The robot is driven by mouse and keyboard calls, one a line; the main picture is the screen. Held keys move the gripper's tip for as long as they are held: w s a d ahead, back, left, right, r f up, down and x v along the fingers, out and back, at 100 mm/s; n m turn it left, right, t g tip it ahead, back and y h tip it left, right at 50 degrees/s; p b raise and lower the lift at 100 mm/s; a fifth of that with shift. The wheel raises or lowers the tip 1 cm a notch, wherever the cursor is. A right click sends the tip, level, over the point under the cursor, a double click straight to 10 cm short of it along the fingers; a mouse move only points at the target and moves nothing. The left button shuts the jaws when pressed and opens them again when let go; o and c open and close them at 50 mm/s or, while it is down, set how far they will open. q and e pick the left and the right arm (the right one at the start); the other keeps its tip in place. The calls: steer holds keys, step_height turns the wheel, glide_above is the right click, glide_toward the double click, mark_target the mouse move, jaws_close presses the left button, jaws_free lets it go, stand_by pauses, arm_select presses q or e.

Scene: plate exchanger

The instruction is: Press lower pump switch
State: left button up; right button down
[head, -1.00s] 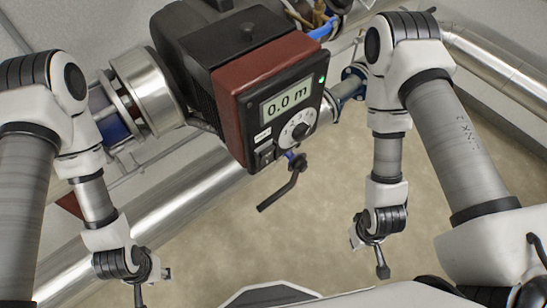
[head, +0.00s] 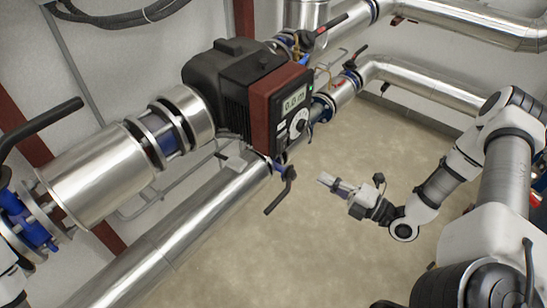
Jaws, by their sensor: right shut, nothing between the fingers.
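The pump has a black body (head: 222,72) and a red-brown front housing (head: 262,110). It sits at upper middle in the head view. Its dark front panel carries a display (head: 294,99) reading about 0.0 m and a white round dial (head: 299,124). A small dark switch (head: 282,142) is at the panel's lower left, too small here to tell its position. My right gripper (head: 326,180) is shut and empty. It points left, below and to the right of the panel, apart from it. My left gripper is out of view.
A black-handled valve lever (head: 281,192) hangs just below the pump. Large silver pipes (head: 100,180) run at left, and more (head: 420,80) at upper right. Another black lever (head: 42,128) is at far left. Open floor (head: 225,265) lies below the panel.

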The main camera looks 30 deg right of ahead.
steer(key=d+r+m+h, duration=0.1)
steer(key=d+r, duration=0.1)
steer(key=b, duration=0.1)
glide_toward(286, 139)
steer(key=shift+t+h, duration=0.4)
steer(key=shift+t, duration=0.1)
steer(key=x, duration=0.7)
steer(key=shift+a+f, duration=0.35)
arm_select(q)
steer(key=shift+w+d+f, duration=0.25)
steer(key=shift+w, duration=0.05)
arm_select(e)
steer(key=shift+m, duration=0.3)
